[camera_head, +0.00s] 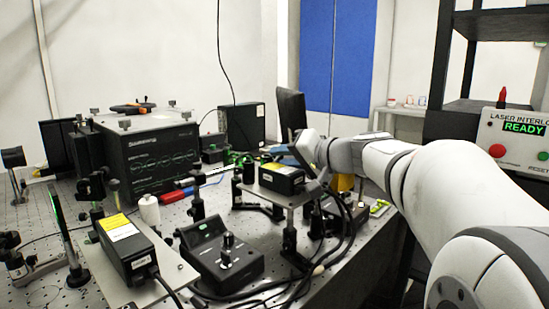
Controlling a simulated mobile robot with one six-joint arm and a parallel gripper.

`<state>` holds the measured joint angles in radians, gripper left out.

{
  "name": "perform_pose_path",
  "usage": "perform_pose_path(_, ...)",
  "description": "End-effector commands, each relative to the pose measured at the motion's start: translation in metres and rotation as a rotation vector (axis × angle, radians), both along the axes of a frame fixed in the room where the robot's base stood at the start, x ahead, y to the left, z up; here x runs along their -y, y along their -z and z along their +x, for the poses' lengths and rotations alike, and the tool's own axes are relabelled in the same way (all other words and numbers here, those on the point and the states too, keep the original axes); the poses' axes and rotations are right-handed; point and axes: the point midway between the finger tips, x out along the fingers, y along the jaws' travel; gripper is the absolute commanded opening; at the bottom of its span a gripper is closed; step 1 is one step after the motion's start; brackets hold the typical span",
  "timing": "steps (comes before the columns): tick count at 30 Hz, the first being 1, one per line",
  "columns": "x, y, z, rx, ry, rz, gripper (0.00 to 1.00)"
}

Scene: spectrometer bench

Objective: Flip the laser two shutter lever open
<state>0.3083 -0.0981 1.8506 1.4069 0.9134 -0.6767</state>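Two black laser boxes with yellow labels stand on raised metal plates. One laser box (126,248) is at the front left; the other laser box (282,179) is near the middle. I cannot read which one is laser two, and I cannot make out a shutter lever on either. My arm reaches in from the right, and its wrist end is just behind and right of the middle laser box. My gripper (319,172) is a small dark shape there, partly hidden; its fingers cannot be made out, nor any contact with the box.
A black control box with a knob (222,262) sits between the lasers, with loose cables to its right. A large black instrument (150,158) stands at the back left. Optic posts crowd the perforated bench. An interlock panel (520,144) at the right reads READY.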

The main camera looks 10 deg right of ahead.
Motion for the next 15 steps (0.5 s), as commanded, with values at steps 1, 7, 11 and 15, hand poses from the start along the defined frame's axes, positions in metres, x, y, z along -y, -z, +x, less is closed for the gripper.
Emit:
perform_pose_path(1,0.0002,-0.0001,-0.0001,0.0,0.0,0.0,0.26)
perform_pose_path(7,0.0006,-0.0001,-0.0003,0.001,0.001,0.0,0.1)
perform_pose_path(11,0.0007,-0.0002,-0.0003,0.001,0.001,0.0,0.0)
perform_pose_path(15,0.001,-0.0001,-0.0004,0.0,0.001,0.0,0.0)
